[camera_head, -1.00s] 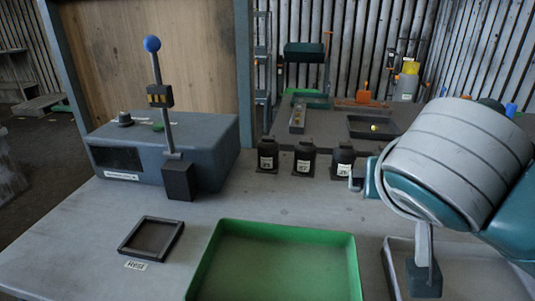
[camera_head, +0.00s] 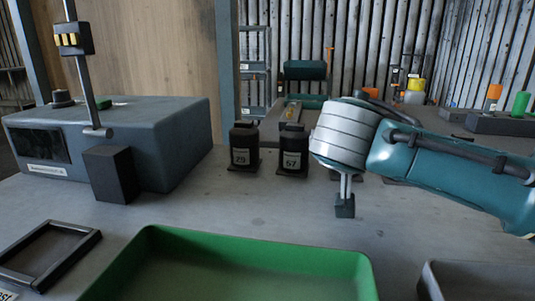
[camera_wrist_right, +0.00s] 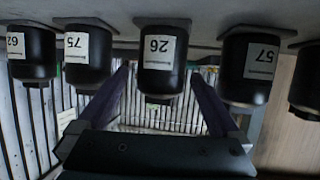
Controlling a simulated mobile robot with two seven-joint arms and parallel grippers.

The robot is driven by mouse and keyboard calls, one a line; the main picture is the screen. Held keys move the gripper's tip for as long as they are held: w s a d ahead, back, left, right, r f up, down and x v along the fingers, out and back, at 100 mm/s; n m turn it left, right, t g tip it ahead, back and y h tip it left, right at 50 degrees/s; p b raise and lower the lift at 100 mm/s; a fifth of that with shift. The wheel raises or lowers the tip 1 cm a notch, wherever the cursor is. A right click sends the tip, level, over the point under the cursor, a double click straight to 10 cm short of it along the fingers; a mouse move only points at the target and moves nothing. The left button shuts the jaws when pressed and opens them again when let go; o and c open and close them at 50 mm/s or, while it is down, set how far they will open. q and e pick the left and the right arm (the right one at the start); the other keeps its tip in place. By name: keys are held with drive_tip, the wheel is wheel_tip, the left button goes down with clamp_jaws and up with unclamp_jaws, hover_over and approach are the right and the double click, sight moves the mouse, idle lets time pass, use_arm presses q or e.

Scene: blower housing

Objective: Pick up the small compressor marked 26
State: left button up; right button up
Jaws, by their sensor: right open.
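The compressor marked 26 (camera_wrist_right: 160,60) is a small black cylinder with a white label, upside down in the middle of the right wrist view. My right gripper (camera_wrist_right: 158,76) is open, one purple finger on either side of the line to that compressor. I see no contact, and the remaining distance is hard to judge. In the head view my right wrist (camera_head: 345,130) covers the place where this compressor stands. My left gripper is not in view.
Compressor 57 (camera_wrist_right: 249,60) and compressor 75 (camera_wrist_right: 88,55) stand close on either side, with one marked 62 (camera_wrist_right: 32,52) further along. In the head view, a green tray (camera_head: 150,260) is in front, a grey box (camera_head: 170,130) at left.

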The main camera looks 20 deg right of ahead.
drive_tip(key=b+x, duration=0.1)
drive_tip(key=x, duration=0.3)
drive_tip(key=shift+w+d+f, duration=0.1)
drive_tip(key=shift+f, duration=0.15)
clamp_jaws()
idle(0.6)
